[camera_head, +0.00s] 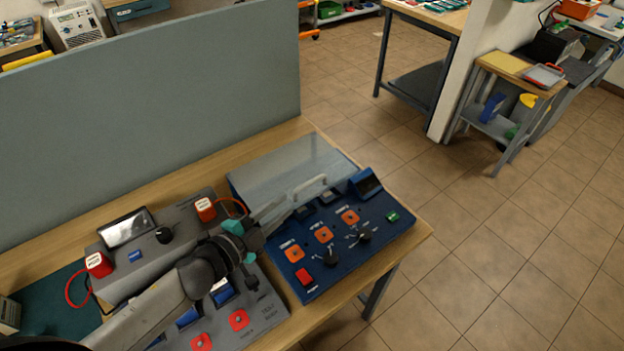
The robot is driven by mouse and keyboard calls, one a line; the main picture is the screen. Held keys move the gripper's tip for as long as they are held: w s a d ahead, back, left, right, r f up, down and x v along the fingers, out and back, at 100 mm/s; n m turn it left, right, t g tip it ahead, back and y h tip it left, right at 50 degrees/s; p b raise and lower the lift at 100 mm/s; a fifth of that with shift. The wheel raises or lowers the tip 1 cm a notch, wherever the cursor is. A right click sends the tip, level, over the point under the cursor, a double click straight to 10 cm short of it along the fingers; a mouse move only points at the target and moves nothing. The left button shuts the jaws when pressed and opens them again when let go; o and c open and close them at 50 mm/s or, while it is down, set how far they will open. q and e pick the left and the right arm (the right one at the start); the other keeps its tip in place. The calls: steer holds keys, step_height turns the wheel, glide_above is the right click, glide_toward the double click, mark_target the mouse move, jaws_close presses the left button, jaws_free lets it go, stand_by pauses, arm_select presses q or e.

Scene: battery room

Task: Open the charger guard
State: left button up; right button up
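The blue charger (338,240) stands on the wooden bench, with orange-framed buttons, black knobs, a red switch and a small dark display. Its clear guard (278,165) is a transparent panel over the charger's back part, with a pale bar handle (308,187) near its front edge. I cannot tell exactly how far the guard is tilted. My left arm reaches in from the lower left across a grey unit. My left gripper (287,207) is at the handle's left end; the view does not show whether its fingers touch or close on it. My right gripper is not in view.
A grey tester unit (265,308) with red buttons and another grey box with a screen (128,229) and red clips stand left of the charger. A grey-green partition (150,110) rises behind the bench (408,243). Open tiled floor lies to the right.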

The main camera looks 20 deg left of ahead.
mark_target(309, 184)
arm_select(q)
steer(key=x, duration=1.2)
steer(key=shift+c, duration=0.3)
jaws_close()
stand_by(0.9)
